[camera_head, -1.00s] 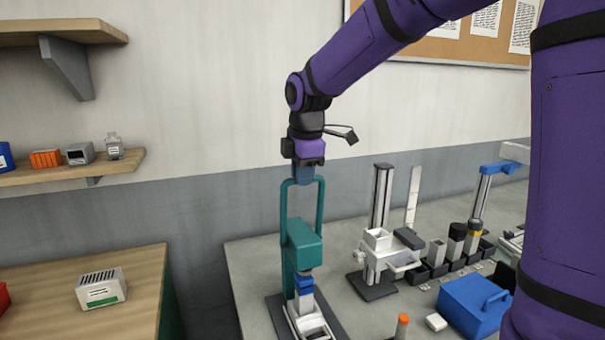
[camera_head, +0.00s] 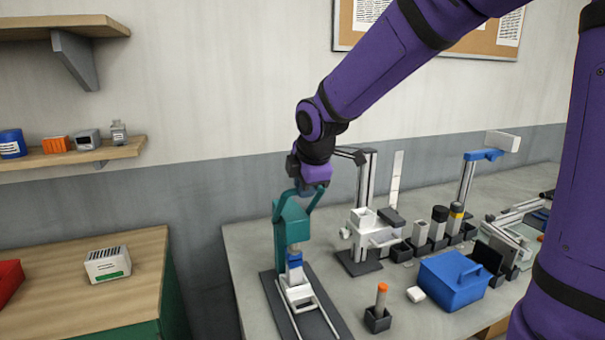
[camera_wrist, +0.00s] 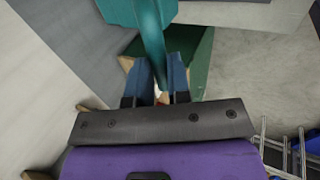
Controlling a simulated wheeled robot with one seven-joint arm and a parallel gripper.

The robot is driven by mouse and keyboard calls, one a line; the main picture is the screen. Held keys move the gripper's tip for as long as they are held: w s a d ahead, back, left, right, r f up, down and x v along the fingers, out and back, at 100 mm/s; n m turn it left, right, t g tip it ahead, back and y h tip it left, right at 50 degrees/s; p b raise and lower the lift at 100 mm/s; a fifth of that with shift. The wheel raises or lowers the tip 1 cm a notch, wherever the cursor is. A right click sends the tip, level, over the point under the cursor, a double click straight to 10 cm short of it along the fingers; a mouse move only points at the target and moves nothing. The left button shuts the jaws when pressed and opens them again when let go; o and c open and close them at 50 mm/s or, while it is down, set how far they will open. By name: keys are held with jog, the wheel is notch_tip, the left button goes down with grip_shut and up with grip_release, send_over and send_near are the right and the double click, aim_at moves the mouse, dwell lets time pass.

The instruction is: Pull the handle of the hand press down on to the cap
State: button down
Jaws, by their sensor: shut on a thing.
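The teal hand press (camera_head: 291,225) stands on a dark base plate at the front left of the grey bench. In the wrist view, the blue fingers of my gripper (camera_wrist: 160,75) are shut on the teal handle bar (camera_wrist: 151,35), one on each side. A blue piece (camera_head: 294,260), which looks like the cap, is under the press head above a pale holder (camera_head: 298,294). Whether the press head touches it I cannot tell.
To the right stand a white fixture (camera_head: 372,231) on a post, a blue box (camera_head: 453,281) and an orange-topped tube (camera_head: 382,296) in a dark holder. A wooden counter (camera_head: 145,265) with a white box (camera_head: 107,265) is at the left, across a gap.

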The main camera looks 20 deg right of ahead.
jog(key=shift+s+f, duration=1.6)
jog(key=shift+f, duration=0.1)
jog(key=c, duration=1.1)
grip_release()
jog(key=shift+r, duration=0.1)
jog(key=v, duration=1)
jog(key=shift+s+r, duration=0.1)
jog(key=shift+r, duration=0.2)
